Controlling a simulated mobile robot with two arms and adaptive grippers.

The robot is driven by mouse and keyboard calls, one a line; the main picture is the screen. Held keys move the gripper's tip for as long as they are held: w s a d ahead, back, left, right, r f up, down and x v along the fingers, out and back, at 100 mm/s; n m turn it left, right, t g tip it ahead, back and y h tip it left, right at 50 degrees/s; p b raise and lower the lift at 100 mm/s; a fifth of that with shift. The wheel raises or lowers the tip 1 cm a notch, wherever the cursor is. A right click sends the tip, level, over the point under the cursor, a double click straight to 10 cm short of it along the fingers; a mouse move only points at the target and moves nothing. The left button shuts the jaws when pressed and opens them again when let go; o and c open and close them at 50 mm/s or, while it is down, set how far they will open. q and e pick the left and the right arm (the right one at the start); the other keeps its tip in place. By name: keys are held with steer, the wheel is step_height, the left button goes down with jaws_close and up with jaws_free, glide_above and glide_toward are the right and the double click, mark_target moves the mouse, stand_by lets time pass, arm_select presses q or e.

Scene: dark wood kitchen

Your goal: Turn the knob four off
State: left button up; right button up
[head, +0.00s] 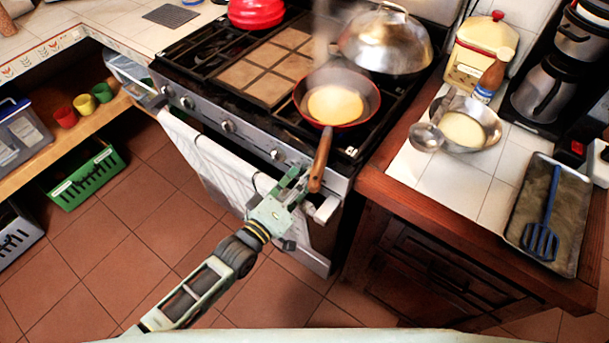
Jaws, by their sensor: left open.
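The stove's front panel (205,113) carries a row of round metal knobs. One knob (277,155) sits just to the left of and above my left gripper's fingers; another knob (227,126) is further left, and two more (187,102) are near the panel's left end. I cannot read any number on them. My left gripper (298,178) is open in front of the panel's right end, beside the pan's wooden handle (320,160). The panel right behind the fingers is partly hidden, so I cannot tell whether they touch a knob. My right gripper is not in view.
A steaming pan (308,84) stands on the right front burner, its handle overhanging the front edge. A striped towel (215,165) hangs on the oven door. A domed lid (385,43) and a red pot (256,12) are behind. The wooden counter (440,235) borders the stove's right.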

arm_select(q)
steer(key=shift+w+d, duration=0.25)
steer(key=shift+w, duration=0.05)
steer(key=shift+c, duration=0.5)
steer(key=shift+r, duration=0.1)
steer(key=c, duration=0.9)
